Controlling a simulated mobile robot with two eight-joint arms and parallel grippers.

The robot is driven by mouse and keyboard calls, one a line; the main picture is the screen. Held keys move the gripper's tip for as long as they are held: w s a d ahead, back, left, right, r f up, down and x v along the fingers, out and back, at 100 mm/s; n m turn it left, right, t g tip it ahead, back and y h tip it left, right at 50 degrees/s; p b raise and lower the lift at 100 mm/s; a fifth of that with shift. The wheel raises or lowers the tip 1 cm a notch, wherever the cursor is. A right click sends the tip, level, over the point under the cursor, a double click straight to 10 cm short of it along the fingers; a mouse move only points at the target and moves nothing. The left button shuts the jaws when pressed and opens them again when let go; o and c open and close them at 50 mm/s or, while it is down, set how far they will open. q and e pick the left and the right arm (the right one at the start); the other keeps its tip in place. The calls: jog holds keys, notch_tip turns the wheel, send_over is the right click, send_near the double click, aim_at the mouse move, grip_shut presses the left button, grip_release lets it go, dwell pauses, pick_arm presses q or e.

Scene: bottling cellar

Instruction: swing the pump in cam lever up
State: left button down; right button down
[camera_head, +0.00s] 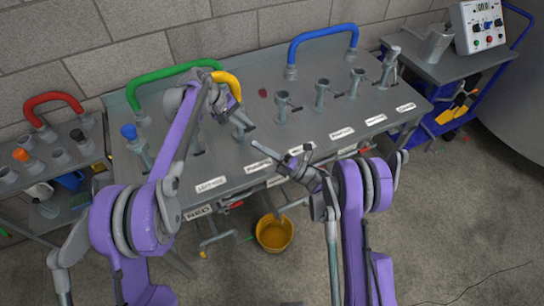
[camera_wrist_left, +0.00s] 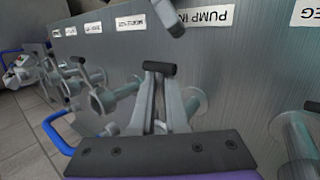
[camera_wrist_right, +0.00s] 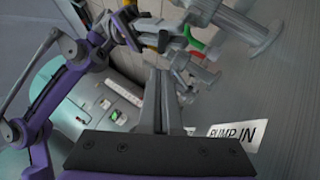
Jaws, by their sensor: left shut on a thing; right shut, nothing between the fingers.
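The PUMP IN label (camera_head: 257,167) lies on the grey steel table, and also shows in the left wrist view (camera_wrist_left: 205,16) and right wrist view (camera_wrist_right: 233,137). My left gripper (camera_head: 237,113) is low over the pump in port (camera_head: 240,131). In the left wrist view its fingers (camera_wrist_left: 158,80) are shut on the black grip of the cam lever (camera_wrist_left: 158,68). The arm hides much of the port in the head view. My right gripper (camera_head: 290,157) is shut and empty near the table's front edge, apart from the lever; its fingers show in the right wrist view (camera_wrist_right: 158,90).
Several metal ports stand along the table, with a green hose (camera_head: 170,72), a yellow hose (camera_head: 230,82) and a blue hose (camera_head: 322,38). A red hose (camera_head: 52,98) is on the left bench. A yellow bucket (camera_head: 274,234) is on the floor in front.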

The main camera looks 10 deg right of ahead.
aim_at(250, 130)
pick_arm(q)
jog(key=shift+d, duration=0.25)
pick_arm(e)
jog(key=shift+w+a+r, duration=0.1)
jog(key=shift+w+r, duration=0.25)
jog(key=shift+w, duration=0.25)
jog(key=shift+w+r, duration=0.35)
jog(key=shift+w, duration=0.25)
pick_arm(q)
jog(key=shift+s+d, duration=0.1)
jog(key=shift+s, duration=0.05)
pick_arm(e)
jog(key=shift+w+r+m+h, duration=0.35)
jog(key=shift+r+m+h, duration=0.05)
jog(key=shift+r, duration=0.15)
pick_arm(q)
jog(key=c, duration=1.2)
grip_release()
pick_arm(e)
jog(key=shift+w, duration=0.1)
